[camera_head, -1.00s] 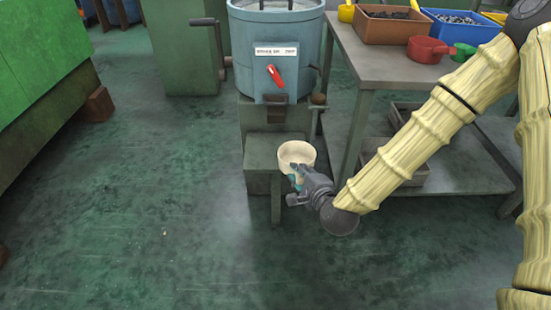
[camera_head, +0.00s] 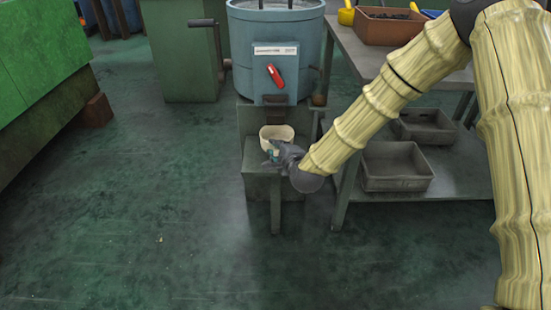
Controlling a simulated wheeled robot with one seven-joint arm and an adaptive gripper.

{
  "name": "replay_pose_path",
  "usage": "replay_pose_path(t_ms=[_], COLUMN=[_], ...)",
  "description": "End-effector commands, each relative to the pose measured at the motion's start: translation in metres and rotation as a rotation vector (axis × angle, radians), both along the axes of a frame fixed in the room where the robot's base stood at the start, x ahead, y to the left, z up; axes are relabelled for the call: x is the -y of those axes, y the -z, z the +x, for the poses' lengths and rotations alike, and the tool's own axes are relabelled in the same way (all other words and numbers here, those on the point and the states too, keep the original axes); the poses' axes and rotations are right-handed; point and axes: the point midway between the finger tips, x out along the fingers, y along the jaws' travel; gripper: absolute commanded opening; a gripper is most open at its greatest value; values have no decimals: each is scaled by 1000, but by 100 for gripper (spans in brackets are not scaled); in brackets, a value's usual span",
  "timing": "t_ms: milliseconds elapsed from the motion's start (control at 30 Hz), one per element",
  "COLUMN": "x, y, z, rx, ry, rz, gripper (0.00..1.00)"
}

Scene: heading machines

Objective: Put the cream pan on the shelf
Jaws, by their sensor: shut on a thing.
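The cream pan (camera_head: 277,133) is a small pale pan in the middle of the head view. It is at the small green-grey shelf (camera_head: 254,155) below the spout of the blue machine. My gripper (camera_head: 273,151) is shut on the pan at its near side, coming in from the lower right. The gripper hides part of the pan's front. I cannot tell whether the pan's bottom touches the shelf.
The blue drum machine (camera_head: 275,50) with a red lever stands behind the shelf. A grey table (camera_head: 350,55) at the right holds an orange-brown bin (camera_head: 385,25), with grey trays (camera_head: 395,165) on its lower shelf. A green machine (camera_head: 40,60) stands left. The floor in front is clear.

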Motion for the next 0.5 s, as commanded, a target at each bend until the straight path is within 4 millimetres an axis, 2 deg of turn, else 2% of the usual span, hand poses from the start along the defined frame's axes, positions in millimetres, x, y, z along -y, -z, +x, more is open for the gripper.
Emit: replay_pose_path(t_ms=[200, 400, 500], x=[-6, -5, -5], y=[3, 33, 37], z=[12, 10, 10], rx=[1, 1, 0], ry=[-1, -1, 0], rz=[0, -2, 0], gripper=[0, 0, 0])
